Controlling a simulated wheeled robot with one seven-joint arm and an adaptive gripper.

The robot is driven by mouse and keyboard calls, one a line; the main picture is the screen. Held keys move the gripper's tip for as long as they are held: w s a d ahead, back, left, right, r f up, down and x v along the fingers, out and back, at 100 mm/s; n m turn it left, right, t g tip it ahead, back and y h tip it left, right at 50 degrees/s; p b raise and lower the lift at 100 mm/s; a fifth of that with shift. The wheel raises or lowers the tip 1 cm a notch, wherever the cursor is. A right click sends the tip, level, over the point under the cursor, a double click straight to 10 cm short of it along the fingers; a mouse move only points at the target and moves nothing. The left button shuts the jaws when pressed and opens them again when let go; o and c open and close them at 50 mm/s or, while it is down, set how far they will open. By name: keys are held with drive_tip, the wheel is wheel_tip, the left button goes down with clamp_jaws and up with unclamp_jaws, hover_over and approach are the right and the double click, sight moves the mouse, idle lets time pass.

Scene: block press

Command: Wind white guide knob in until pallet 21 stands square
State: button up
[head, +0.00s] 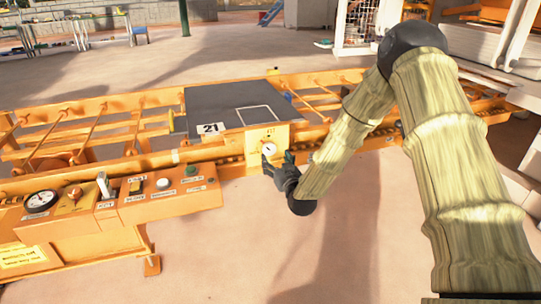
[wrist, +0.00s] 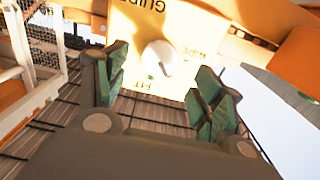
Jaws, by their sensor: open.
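The white guide knob (head: 269,150) is on the front of a yellow guide plate (head: 256,139) on the orange conveyor. In the wrist view the knob (wrist: 158,58) shows a dark mark on its face, below printed letters reading "GUIDE". Pallet 21 (head: 228,105) is a dark grey slab on the rollers above the plate, with a "21" label and a white outlined rectangle on top. I cannot tell exactly how square it stands. My gripper (head: 277,160) is open just in front of the knob. In the wrist view its green-padded fingers (wrist: 160,95) are on either side of the knob, apart from it.
An orange control panel (head: 150,207) with a gauge (head: 41,200), a lever, buttons and labels stands at the left front. The conveyor's roller frame (head: 85,137) runs across the view. The paved floor (head: 240,245) in front is clear.

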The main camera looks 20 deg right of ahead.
sight(270, 151)
drive_tip(key=shift+w+a, duration=0.1)
drive_tip(key=shift+w, duration=2.7)
